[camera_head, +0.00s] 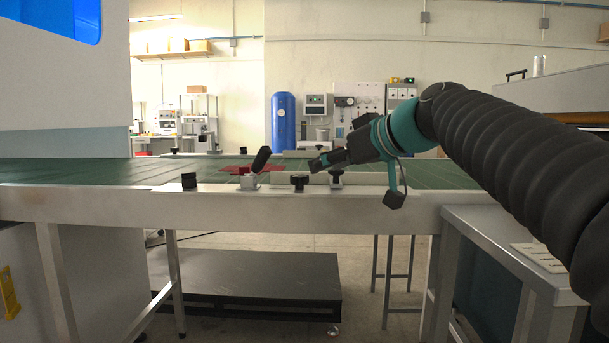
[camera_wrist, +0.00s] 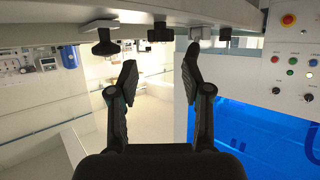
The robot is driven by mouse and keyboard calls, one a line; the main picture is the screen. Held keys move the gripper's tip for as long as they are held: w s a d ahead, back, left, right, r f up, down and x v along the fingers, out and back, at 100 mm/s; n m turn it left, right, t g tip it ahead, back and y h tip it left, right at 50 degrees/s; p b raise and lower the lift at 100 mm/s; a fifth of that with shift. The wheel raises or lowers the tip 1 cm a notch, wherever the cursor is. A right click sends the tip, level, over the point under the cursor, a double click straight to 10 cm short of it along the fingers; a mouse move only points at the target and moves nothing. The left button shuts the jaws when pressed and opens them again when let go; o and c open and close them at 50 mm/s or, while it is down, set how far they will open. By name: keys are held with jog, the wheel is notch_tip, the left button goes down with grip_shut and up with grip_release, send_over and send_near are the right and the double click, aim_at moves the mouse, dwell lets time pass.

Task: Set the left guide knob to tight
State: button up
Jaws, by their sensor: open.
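Black knobs stand along the conveyor's front rail. In the head view a square-looking knob (camera_head: 189,181) is at the left, a star-like knob (camera_head: 299,181) is near the middle, and another knob (camera_head: 336,178) is just right of it. No label shows which one is the left guide knob, and their settings cannot be read. My gripper (camera_head: 316,164) points left, just above the two right-hand knobs. In the wrist view my gripper (camera_wrist: 159,66) is open and empty. Two dark knobs, a wider one (camera_wrist: 105,43) and a narrower one (camera_wrist: 160,33), appear beyond the fingertips.
A black-handled lever (camera_head: 260,160) on a metal bracket stands between the left and middle knobs. Red flat pieces (camera_head: 236,170) lie on the green conveyor (camera_head: 90,172) behind it. A control panel (camera_wrist: 293,60) with buttons shows in the wrist view. A metal side table (camera_head: 485,226) stands at right.

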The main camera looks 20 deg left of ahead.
aim_at(299, 175)
jog(key=x, duration=0.8)
jog(key=c, duration=0.9)
